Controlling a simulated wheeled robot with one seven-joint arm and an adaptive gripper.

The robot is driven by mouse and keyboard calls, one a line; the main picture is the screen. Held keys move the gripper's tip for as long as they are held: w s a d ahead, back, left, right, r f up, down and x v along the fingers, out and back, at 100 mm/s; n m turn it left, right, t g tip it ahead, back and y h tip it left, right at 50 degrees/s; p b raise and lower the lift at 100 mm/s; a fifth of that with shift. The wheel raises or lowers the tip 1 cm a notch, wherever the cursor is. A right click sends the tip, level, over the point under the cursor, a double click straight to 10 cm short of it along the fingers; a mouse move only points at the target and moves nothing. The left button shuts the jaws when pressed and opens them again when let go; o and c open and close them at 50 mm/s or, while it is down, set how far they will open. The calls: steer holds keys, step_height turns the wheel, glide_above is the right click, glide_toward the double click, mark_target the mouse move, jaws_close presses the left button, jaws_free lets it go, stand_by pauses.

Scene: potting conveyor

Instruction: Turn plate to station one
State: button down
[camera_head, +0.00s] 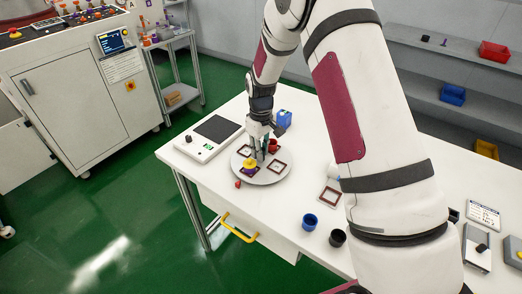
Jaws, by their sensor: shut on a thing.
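The plate (264,181) is a round light-grey disc lying flat near the front left of the white table. Square dark-red frames sit on it; one on the right (276,167) looks empty. A yellow piece with purple under it (250,163) sits on the left front, and a red piece (273,146) toward the back right. My gripper (260,156) points down over the middle of the plate and is shut at its centre. What the fingers grasp there is small and mostly hidden. A small red marker (238,184) is at the plate's front left edge.
A loose square frame (330,196), a blue cup (309,222) and a black cup (337,237) are to the right. My arm hides part of the table.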

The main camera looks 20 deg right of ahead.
steer(key=shift+n, duration=0.5)
steer(key=shift+n+b, duration=0.6)
steer(key=shift+n, duration=1.3)
steer(key=shift+n+b, duration=0.3)
steer(key=shift+n, duration=1.9)
steer(key=shift+s+n, duration=0.1)
steer(key=shift+n, duration=4.4)
steer(key=c, duration=1.7)
jaws_free()
